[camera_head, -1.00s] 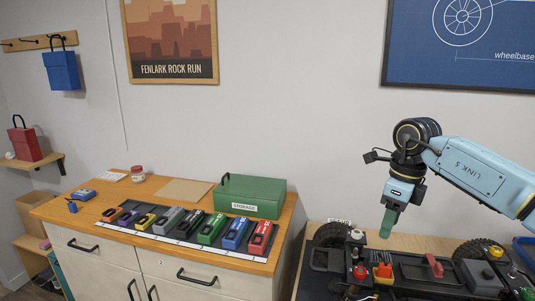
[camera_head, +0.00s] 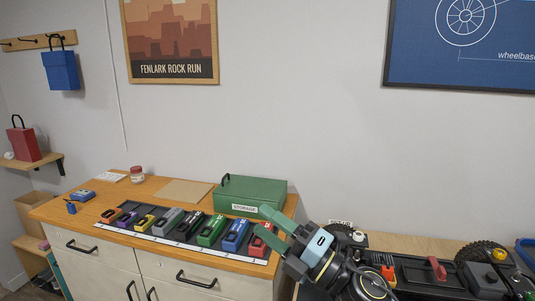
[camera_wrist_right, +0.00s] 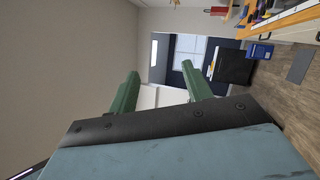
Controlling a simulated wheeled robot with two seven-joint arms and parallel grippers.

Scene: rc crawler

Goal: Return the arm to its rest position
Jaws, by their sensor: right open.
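My right gripper (camera_head: 264,221) is low in the middle of the head view. Its two green fingers are spread apart and point up and left, with nothing between them. In that picture they overlap the right end of the cabinet top, close to the red block (camera_head: 261,238) at the end of the row. I cannot tell whether they touch anything. In the right wrist view the same gripper (camera_wrist_right: 160,70) is open and empty, facing out across the room. My right arm is folded low, in front of the crawler's left side. My left gripper is not in view.
Several coloured blocks lie in a row on a dark mat with a white front strip (camera_head: 176,243). A green storage box (camera_head: 251,194) stands behind them. The crawler chassis (camera_head: 450,277) is at the right.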

